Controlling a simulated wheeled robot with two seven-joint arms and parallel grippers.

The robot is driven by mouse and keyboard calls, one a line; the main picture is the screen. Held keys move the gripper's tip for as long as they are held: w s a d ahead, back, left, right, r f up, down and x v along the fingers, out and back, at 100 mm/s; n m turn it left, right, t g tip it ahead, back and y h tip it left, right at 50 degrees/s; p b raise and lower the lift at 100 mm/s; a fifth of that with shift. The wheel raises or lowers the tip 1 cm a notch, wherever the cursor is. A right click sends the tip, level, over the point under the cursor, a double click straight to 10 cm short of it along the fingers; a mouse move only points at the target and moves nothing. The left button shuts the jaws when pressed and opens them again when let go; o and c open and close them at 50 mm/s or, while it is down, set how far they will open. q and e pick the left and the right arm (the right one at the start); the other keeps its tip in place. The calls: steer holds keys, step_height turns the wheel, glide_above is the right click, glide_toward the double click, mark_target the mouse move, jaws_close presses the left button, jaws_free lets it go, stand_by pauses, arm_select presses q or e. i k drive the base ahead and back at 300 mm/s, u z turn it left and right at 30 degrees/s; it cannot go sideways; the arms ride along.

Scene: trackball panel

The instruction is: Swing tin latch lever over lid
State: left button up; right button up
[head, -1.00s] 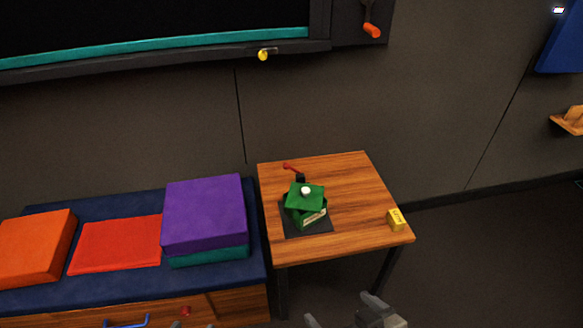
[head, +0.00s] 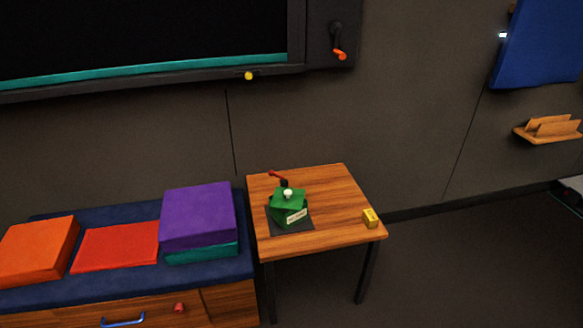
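A green tin (head: 291,216) with a label on its front stands on a dark mat (head: 277,228) on the small wooden table. Its green lid (head: 289,198), with a white knob, sits on top and looks turned askew to the tin. The red latch lever (head: 277,177) rises behind the tin from a black mount and points up to the left, away from the lid. Neither of my grippers shows in the head view.
The wooden table (head: 335,192) is mostly clear, with a small yellow block (head: 370,218) at its right front corner. A bench (head: 60,291) with cushions stands close on the left. Open floor lies to the right. A wall panel with an orange-handled crank (head: 339,54) is above.

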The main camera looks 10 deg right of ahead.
mark_target(271, 172)
steer(key=u, duration=0.05)
steer(key=i, duration=1.35)
steer(key=u, duration=0.65)
